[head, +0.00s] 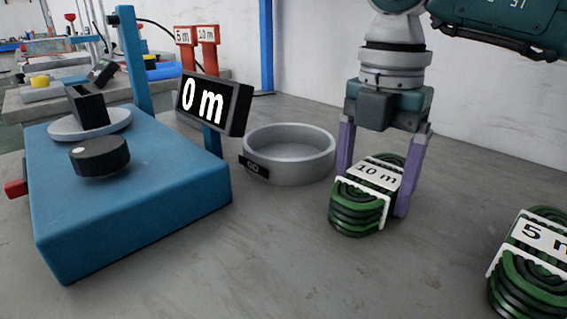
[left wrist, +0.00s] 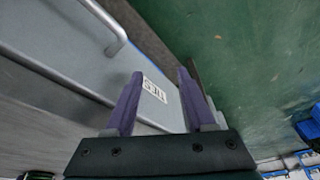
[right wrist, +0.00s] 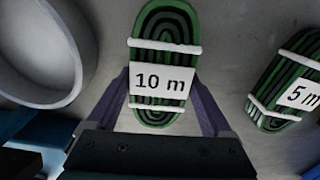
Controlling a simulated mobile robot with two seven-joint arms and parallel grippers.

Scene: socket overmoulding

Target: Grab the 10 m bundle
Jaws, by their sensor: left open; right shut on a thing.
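The 10 m bundle (head: 357,213) is a green and black coil with white ties and a white "10 m" label. It stands on the grey table right of the middle in the head view. My right gripper (head: 374,198) comes down from above with its purple fingers on either side of the bundle, shut on it. The bundle also shows between the fingers in the right wrist view (right wrist: 160,105). My left gripper (left wrist: 155,95) is open and empty, away from the table, beside a grey surface with a label; it is not in the head view.
A 5 m bundle (head: 525,275) stands to the right. A round grey tray (head: 290,178) is just left of my right gripper. A blue machine (head: 135,205) with a "0 m" display (head: 213,104) fills the left side. The table front is clear.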

